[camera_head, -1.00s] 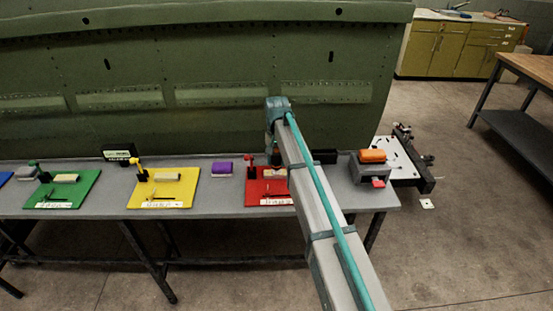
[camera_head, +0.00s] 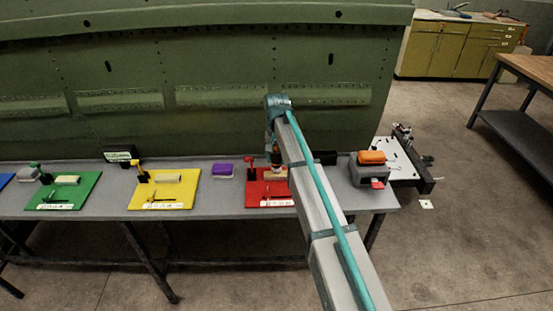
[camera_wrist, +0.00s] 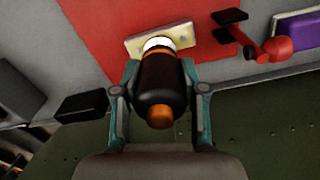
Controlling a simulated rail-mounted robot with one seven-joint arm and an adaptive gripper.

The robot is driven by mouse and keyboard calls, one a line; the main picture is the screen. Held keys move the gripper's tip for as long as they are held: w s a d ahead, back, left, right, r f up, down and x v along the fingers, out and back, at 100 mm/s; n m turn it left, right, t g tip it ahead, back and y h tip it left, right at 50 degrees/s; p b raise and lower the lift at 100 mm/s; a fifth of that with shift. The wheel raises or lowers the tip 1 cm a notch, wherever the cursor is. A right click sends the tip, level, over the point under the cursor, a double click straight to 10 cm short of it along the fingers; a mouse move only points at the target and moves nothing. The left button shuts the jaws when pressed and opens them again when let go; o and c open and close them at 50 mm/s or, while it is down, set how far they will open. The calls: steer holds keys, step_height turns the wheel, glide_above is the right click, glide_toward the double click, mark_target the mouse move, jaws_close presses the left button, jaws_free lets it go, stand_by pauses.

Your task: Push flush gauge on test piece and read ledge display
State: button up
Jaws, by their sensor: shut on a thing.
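My gripper (camera_wrist: 159,72) is shut on the flush gauge (camera_wrist: 158,90), a dark cylinder with an orange tip, an orange band and a white end. The white end meets the cream test piece (camera_wrist: 185,37) in the wrist view; whether it is pressed in I cannot tell. In the head view the gauge (camera_head: 276,157) looks upright above the test piece (camera_head: 274,174) on the red board (camera_head: 260,189), partly hidden by my arm. The ledge display (camera_head: 119,155) is a small dark box with a lit panel; its text is too small to read.
A red clamp (camera_wrist: 268,47) stands beside the test piece. A purple block (camera_head: 223,170), a yellow board (camera_head: 185,192) and a green board (camera_head: 80,192) lie to the left on the grey bench (camera_head: 230,207). A grey stand with an orange block (camera_head: 372,157) is at right. The green fuselage panel (camera_head: 200,60) rises behind.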

mark_target(277, 147)
steer(key=shift+r+p, duration=1.3)
steer(key=shift+r, duration=1.3)
